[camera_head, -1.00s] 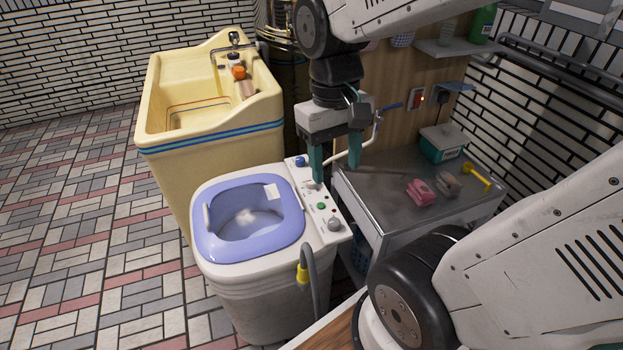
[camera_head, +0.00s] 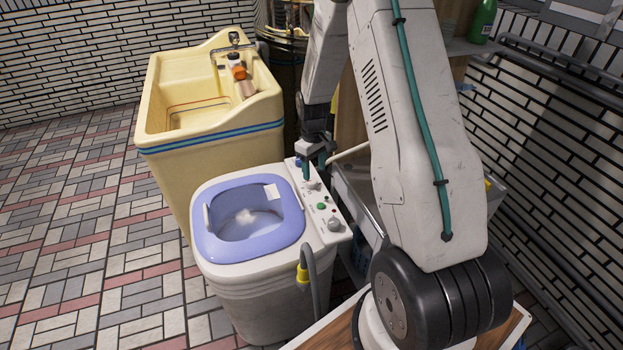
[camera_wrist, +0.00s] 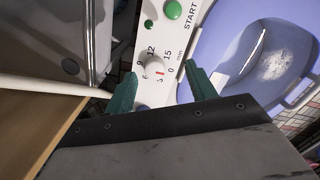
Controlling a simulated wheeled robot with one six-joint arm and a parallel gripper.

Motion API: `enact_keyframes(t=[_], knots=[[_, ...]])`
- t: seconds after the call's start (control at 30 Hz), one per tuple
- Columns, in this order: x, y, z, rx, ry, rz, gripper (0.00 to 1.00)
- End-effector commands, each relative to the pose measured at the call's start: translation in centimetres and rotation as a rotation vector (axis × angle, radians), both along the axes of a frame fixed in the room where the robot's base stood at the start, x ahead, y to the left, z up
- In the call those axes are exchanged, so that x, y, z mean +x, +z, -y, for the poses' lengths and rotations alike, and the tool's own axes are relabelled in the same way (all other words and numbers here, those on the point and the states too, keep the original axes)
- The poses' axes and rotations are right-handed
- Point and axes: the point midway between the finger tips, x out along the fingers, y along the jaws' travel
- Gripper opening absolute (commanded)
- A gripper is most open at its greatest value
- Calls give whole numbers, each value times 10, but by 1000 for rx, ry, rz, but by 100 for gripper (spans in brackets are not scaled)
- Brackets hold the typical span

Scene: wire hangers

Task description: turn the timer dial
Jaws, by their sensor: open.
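The timer dial (camera_wrist: 153,66) is a whitish knob with a red mark. It sits on the white control panel among printed numbers, with "min" beside it. In the head view the dial (camera_head: 312,184) shows on the washer's panel, just below my gripper (camera_head: 314,167). In the wrist view my gripper (camera_wrist: 160,88) is open, its two green fingers apart on either side of the dial's lower area. The dial lies between and a little beyond the fingertips. I cannot tell whether either finger touches it.
The washer's blue-rimmed tub (camera_head: 198,238) is open beside the panel. Green buttons (camera_wrist: 172,10) and a grey knob (camera_head: 334,224) share the panel. A grey hose (camera_head: 312,270) hangs at the front. A yellow sink (camera_head: 205,150) stands behind; a metal counter (camera_head: 352,190) is at right.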

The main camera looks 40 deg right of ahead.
Motion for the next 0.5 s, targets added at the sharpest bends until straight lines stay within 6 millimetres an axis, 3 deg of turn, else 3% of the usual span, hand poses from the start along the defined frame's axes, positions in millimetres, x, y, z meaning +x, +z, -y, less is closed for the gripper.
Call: enact_keyframes(t=[0.03, 0.17, 0.5], knots=[[18, 7, 6, -17, 39, 56, 56], [24, 5, 8, -27, 99, 90, 56], [23, -44, 7, -25, 104, 86, 56]])
